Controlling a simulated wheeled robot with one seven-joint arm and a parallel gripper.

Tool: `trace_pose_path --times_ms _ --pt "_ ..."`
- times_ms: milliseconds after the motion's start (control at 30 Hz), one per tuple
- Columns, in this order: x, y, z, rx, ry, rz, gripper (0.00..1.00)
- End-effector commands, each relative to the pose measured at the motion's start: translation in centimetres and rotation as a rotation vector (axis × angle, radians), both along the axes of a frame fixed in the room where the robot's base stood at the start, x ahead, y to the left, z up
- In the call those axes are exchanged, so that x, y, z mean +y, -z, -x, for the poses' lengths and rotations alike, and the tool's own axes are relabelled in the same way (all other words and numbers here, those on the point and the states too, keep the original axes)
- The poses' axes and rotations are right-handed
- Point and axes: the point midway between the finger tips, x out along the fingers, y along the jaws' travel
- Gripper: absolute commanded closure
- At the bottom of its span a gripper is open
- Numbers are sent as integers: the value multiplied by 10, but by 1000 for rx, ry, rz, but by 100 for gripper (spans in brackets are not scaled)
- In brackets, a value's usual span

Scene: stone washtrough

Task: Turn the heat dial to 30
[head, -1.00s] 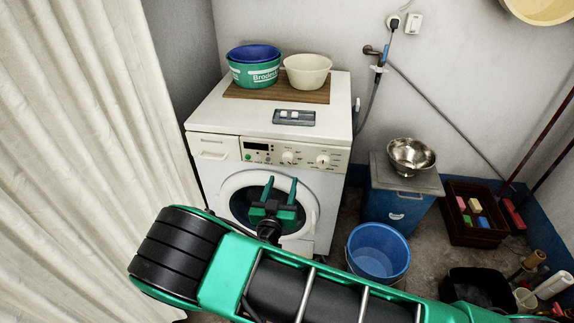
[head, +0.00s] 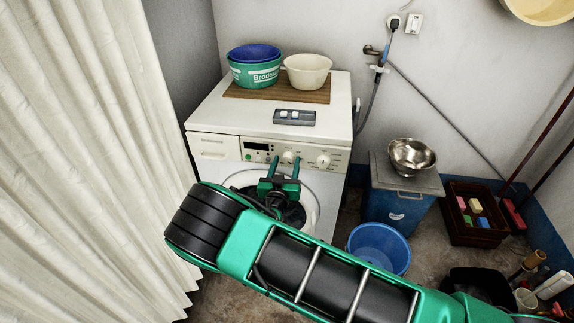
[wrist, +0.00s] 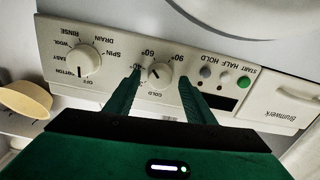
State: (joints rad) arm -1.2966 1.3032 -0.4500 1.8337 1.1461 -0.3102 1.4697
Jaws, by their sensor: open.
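The heat dial (wrist: 158,73) is a round cream knob on the washing machine's front panel, with COLD, 60 and 90 marks around it. In the head view the heat dial (head: 288,157) is the left of two knobs. My gripper (wrist: 160,77) is open, with one green finger on each side of the heat dial and a gap to it. The left finger in the wrist view covers part of the scale. I cannot tell for sure which mark the dial points to. In the head view my gripper (head: 285,164) is in front of the panel.
The program dial (wrist: 84,60) is beside the heat dial, with buttons (wrist: 225,78) and a drawer front (wrist: 285,105) on the other side. The washing machine's top (head: 220,115) carries basins (head: 253,72). A blue bucket (head: 379,249) stands on the floor at right.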

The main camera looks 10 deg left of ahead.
Motion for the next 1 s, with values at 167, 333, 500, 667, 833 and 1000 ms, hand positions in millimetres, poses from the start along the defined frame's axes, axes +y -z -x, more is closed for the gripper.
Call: trace_pose_path --times_ms 167,333,500,667,833,1000 --pt "0 0 -1 0 0 0 51" --pt "-1 0 -1 0 1 0 77" --pt "0 0 0 1 1 0 92" --pt "0 0 0 2 0 14 92" --pt "0 0 0 7 0 72 92" --pt "0 1 -1 15 0 181 92"
